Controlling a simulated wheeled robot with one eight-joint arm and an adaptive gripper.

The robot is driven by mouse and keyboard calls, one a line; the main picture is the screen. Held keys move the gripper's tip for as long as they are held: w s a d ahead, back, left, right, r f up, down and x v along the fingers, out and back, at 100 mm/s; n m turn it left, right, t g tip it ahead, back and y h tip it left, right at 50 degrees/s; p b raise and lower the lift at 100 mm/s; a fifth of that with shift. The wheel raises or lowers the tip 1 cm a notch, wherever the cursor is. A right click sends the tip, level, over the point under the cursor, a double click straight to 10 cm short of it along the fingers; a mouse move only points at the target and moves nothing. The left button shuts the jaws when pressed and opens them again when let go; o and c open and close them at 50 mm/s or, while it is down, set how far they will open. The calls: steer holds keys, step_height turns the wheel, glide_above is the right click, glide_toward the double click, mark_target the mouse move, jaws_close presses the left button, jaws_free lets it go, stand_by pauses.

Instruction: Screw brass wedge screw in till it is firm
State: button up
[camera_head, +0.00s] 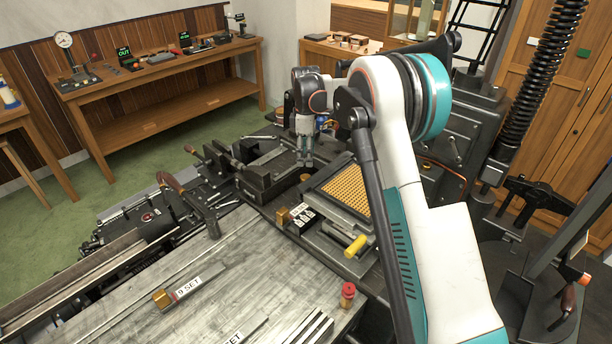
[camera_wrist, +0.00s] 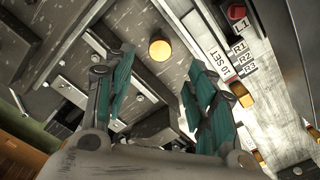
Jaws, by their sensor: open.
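In the wrist view a round brass head (camera_wrist: 161,49) shows on the dark metal of the machine, ahead of and between my fingertips. It looks like the brass wedge screw, but its shank is hidden. My gripper (camera_wrist: 158,72) is open, with its teal-padded fingers apart on either side of the view and nothing between them. In the head view my gripper (camera_head: 304,162) points down over the dark machine bed, near its clamp block. I cannot make out the screw clearly there, and no contact with it shows.
A framed grid of brass-coloured matrices (camera_head: 346,188) lies right of my gripper. A yellow handle (camera_head: 355,246) and a red knob (camera_head: 348,290) stand nearer. A lever (camera_head: 190,200) rises at left.

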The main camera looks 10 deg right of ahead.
mark_target(306, 177)
step_height(306, 177, down, 9)
steer(key=shift+b, duration=0.6)
steer(key=c, duration=1.1)
